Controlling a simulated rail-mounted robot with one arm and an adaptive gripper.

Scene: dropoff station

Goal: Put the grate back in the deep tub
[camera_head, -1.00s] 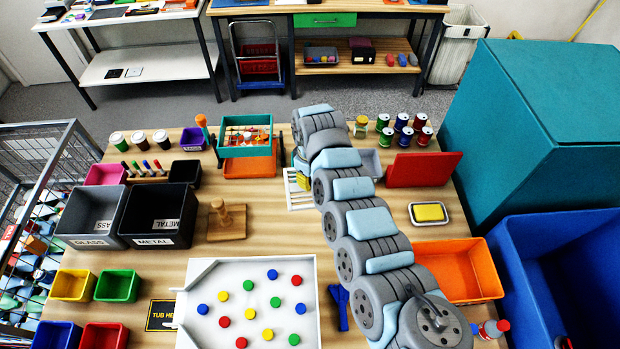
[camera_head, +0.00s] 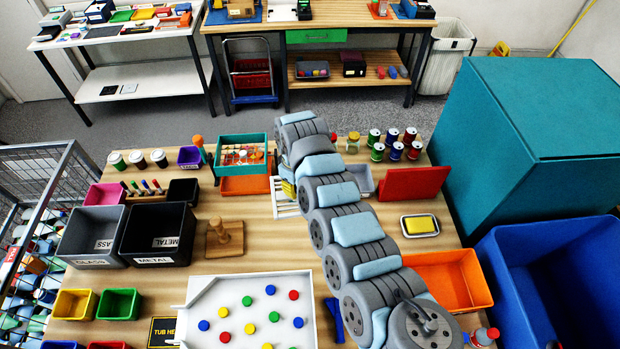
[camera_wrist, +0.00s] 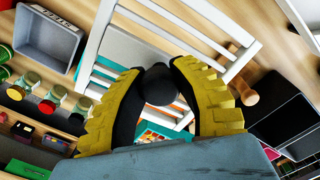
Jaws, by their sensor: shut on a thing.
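The grate is a white slatted frame (camera_head: 282,209) with a dark knob (camera_wrist: 160,85). My gripper (camera_wrist: 160,92), with yellow ribbed fingers, is shut on that knob, and the grate hangs beyond the fingers in the wrist view. In the head view my gripper (camera_head: 288,190) is partly hidden by my arm, just right of an orange tray. A teal tub (camera_head: 243,137) with small colourful things in it stands at the back, left of my gripper. Its teal edge (camera_wrist: 99,76) shows behind the grate in the wrist view. I cannot judge its depth.
The orange tray (camera_head: 245,186) is directly in front of the teal tub. A wooden stand with a peg (camera_head: 225,238) and a black metal bin (camera_head: 158,242) are to the left. A grey bin (camera_head: 362,180) and a red panel (camera_head: 415,184) are to the right. Bare wood lies around the stand.

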